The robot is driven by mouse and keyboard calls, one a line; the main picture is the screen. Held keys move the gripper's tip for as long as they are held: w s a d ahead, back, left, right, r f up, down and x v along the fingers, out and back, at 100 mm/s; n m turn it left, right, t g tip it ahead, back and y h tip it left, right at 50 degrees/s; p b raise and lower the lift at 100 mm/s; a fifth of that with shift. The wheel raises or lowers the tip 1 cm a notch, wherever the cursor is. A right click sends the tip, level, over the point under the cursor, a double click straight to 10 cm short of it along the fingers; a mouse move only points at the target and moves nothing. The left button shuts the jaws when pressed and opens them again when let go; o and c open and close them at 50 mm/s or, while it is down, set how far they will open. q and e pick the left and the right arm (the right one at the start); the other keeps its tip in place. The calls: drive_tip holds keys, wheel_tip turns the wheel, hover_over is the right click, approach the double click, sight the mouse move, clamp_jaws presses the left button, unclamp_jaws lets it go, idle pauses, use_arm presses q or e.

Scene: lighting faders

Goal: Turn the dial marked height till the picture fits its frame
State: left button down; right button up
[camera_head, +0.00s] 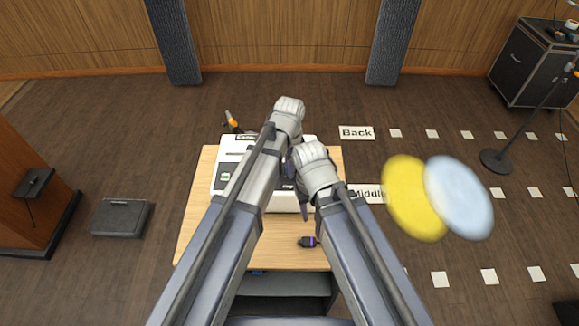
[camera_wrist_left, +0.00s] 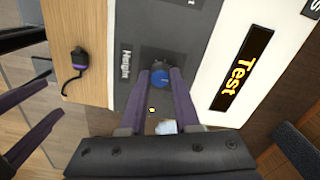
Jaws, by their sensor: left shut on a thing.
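The left wrist view shows a small blue dial (camera_wrist_left: 160,82) on a grey panel strip (camera_wrist_left: 128,92), beside a label reading "Height" (camera_wrist_left: 125,65). My left gripper (camera_wrist_left: 159,73) is shut on the dial, with one finger on each side of it. A black screen (camera_wrist_left: 242,68) on the white console shows orange "Test" lettering. In the head view the white console (camera_head: 228,172) is partly hidden by my arms. My left gripper's fingers (camera_head: 290,168) show only in part there. My right gripper (camera_head: 318,205) is over the console's right front; its jaw gap is unclear.
The console stands on a wooden table (camera_head: 195,235). A small dark purple-banded object (camera_head: 307,242) lies on the table front and also shows in the left wrist view (camera_wrist_left: 74,68). Blurred yellow (camera_head: 405,200) and pale blue (camera_head: 460,197) discs appear at right, near floor cards.

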use_arm(q)
drive_tip(key=n, duration=0.4)
idle(0.3)
drive_tip(key=c, duration=0.6)
unclamp_jaws()
drive_tip(key=shift+c, duration=0.2)
wheel_tip(320, 180, up, 8)
drive_tip(key=p, duration=0.8)
drive_tip(key=shift+f, duration=0.1)
